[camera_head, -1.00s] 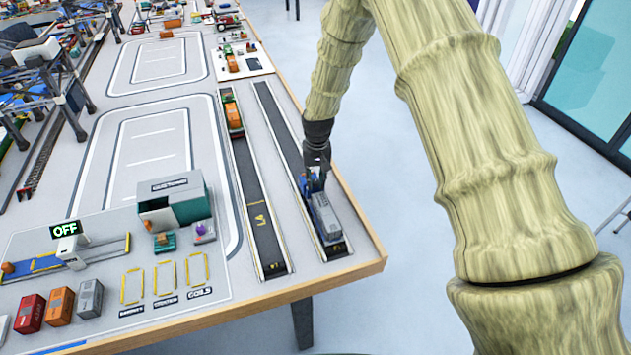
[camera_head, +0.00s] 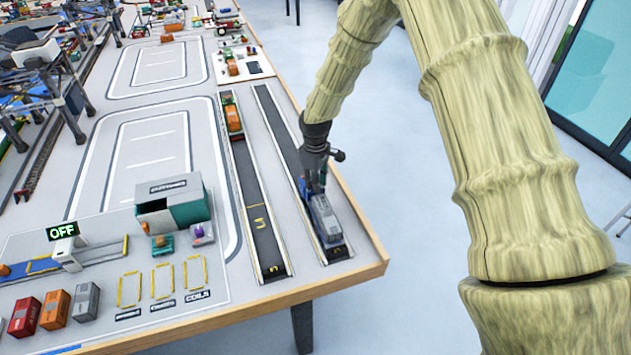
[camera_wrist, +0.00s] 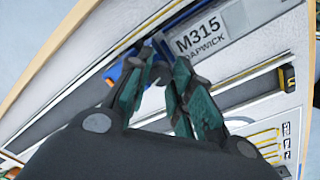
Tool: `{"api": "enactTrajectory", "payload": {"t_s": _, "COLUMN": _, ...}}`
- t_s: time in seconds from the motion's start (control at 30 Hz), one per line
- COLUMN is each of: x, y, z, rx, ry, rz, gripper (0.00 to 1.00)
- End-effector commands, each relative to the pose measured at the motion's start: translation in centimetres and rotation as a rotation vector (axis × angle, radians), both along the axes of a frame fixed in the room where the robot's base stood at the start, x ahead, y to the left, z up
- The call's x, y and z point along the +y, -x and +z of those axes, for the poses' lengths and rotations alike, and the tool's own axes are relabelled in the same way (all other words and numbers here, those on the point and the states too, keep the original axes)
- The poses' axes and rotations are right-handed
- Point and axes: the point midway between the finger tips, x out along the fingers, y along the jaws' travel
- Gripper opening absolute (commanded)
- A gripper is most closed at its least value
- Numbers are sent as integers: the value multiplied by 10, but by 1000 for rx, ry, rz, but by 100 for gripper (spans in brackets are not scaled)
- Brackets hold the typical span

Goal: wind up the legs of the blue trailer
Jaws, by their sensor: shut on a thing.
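The blue trailer (camera_head: 303,186) stands in the right-hand lane near the table's front right corner, carrying a grey container (camera_head: 323,218). In the wrist view a blue part (camera_wrist: 114,72) shows left of the fingers, and the container (camera_wrist: 215,32) reads M315. My gripper (camera_head: 314,184) is at the trailer's far end, pointing down. In the wrist view its green-padded fingers (camera_wrist: 163,72) are close together beside the container's end, shut on a small part of the trailer. The fingers mostly hide that part, and I cannot make out the legs.
A parallel lane (camera_head: 262,235) to the left holds an orange-loaded vehicle (camera_head: 233,118) farther back. The table's wooden edge (camera_head: 365,235) runs close on the right. A green-and-grey building (camera_head: 180,205) and several small containers stand to the left.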

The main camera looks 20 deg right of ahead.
Motion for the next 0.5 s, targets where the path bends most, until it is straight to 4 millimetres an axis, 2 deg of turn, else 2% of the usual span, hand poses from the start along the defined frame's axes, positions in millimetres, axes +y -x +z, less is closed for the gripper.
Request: {"api": "enactTrajectory", "payload": {"t_s": 0.5, "x": 0, "y": 1, "z": 1, "rx": -1, "ry": 39, "rz": 487, "gripper": 0}}
